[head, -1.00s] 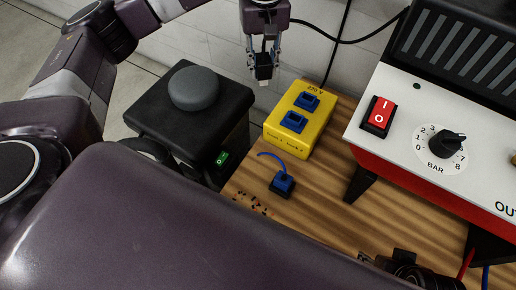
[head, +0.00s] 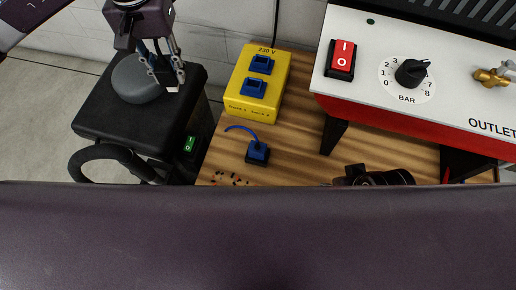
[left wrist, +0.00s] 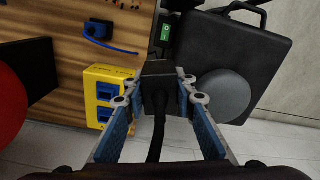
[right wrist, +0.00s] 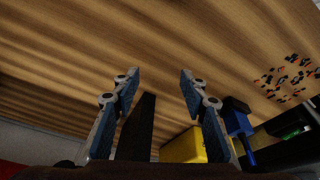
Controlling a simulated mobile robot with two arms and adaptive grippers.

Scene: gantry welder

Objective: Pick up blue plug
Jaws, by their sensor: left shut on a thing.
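The blue plug (head: 257,153), with a short curved blue cable, stands on the wooden table in front of the yellow 230 V socket box (head: 236,104). It also shows in the left wrist view (left wrist: 97,29) and the right wrist view (right wrist: 236,120). My left gripper (head: 167,80) is shut on a black plug (left wrist: 158,72) with a black cable. It holds this plug up by the grey dome, left of the yellow box and apart from the blue plug. My right gripper (right wrist: 160,76) is open, with nothing held between its fingers.
A black case (head: 92,112) with a grey dome (head: 138,82) and a green switch (head: 190,144) stands left of the table. The white and red machine (head: 450,65) stands on dark legs at right. Small dark and orange bits (right wrist: 290,78) lie near the blue plug.

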